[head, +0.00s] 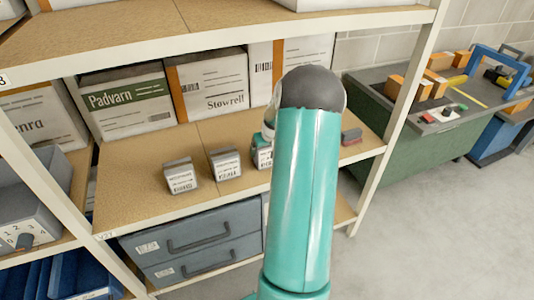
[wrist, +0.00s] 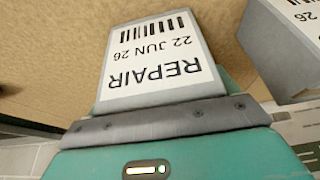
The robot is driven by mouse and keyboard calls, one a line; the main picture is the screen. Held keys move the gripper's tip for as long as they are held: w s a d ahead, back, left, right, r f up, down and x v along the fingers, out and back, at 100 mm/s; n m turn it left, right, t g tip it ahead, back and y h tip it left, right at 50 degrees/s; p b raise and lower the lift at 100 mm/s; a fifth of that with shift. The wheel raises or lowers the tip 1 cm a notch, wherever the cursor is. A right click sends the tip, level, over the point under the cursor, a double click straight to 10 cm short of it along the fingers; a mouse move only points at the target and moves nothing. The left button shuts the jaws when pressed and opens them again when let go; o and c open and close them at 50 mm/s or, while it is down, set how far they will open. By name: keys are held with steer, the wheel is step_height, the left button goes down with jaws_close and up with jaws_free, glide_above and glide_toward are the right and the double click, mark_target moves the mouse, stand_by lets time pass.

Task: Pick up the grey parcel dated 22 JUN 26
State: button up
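The grey parcel dated 22 JUN 26 (wrist: 158,55) fills the upper middle of the wrist view, with its white label upside down and reading REPAIR. My gripper (wrist: 165,122) shows there as a grey bar on a teal body, right up against the label's near edge. The fingertips and any gap between them are hidden, so its grip is unclear. In the head view a parcel (head: 262,157) stands on the shelf, partly behind my teal arm, with part of my gripper (head: 267,133) just above it.
Two similar grey labelled parcels stand to the left, one nearer (head: 227,163) and one farther (head: 181,176). A neighbouring parcel (wrist: 290,45) is close on the right in the wrist view. Large boxes (head: 126,100) line the shelf's back.

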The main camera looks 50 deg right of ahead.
steer(key=c, duration=0.4)
steer(key=shift+r, duration=0.1)
